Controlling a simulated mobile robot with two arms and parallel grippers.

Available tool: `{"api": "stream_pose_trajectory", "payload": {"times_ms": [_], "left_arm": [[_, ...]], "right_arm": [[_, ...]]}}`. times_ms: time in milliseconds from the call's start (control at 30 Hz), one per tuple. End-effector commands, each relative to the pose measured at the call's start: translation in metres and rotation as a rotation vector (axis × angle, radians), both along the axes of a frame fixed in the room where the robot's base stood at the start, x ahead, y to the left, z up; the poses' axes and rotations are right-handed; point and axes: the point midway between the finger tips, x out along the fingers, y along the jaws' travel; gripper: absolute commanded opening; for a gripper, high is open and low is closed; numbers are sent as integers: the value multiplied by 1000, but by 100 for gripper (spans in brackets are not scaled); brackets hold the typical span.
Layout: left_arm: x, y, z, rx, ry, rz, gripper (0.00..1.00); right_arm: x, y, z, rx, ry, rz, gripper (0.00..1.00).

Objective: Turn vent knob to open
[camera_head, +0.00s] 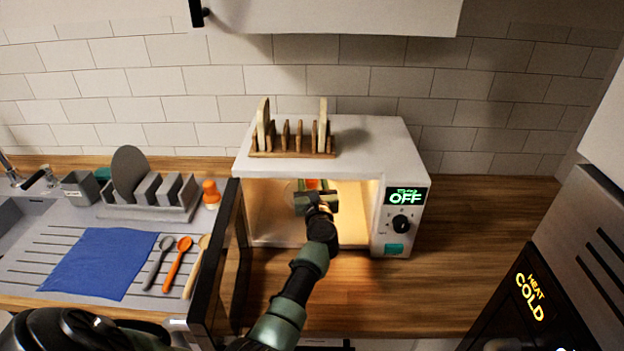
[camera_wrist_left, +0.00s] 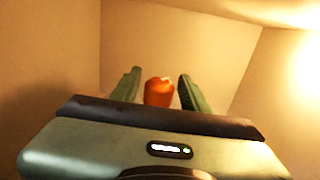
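The only knob I can make out is a round black knob (camera_head: 401,224) on the front panel of the white microwave-like oven (camera_head: 365,150), below a green "OFF" display (camera_head: 406,197). I cannot tell whether it is the vent knob. My left gripper (camera_head: 315,190) reaches inside the open, lit oven, left of that knob and apart from it. In the left wrist view my left gripper (camera_wrist_left: 159,82) has its fingers apart. An orange object (camera_wrist_left: 158,92) shows between or beyond them; contact cannot be told. My right gripper is not in view.
The oven's dark door (camera_head: 218,265) stands open to the left. A wooden rack (camera_head: 293,153) sits on top of the oven. A blue cloth (camera_head: 98,263) and several utensils lie left. A dark "HEAT COLD" panel (camera_head: 530,297) is at right. The counter right of the oven is clear.

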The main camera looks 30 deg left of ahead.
Motion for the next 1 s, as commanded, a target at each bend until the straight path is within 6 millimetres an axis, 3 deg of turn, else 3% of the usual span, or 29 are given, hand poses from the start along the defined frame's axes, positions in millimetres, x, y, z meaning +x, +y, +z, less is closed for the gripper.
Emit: {"api": "stream_pose_trajectory", "payload": {"times_ms": [367,800,1000], "left_arm": [[-2,-2,-1,-1,0,0,54],[-52,-44,-2,-2,-1,0,54],[-60,-50,0,-1,-1,1,54]], "right_arm": [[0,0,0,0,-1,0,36],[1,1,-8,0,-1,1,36],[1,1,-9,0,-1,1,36]]}}
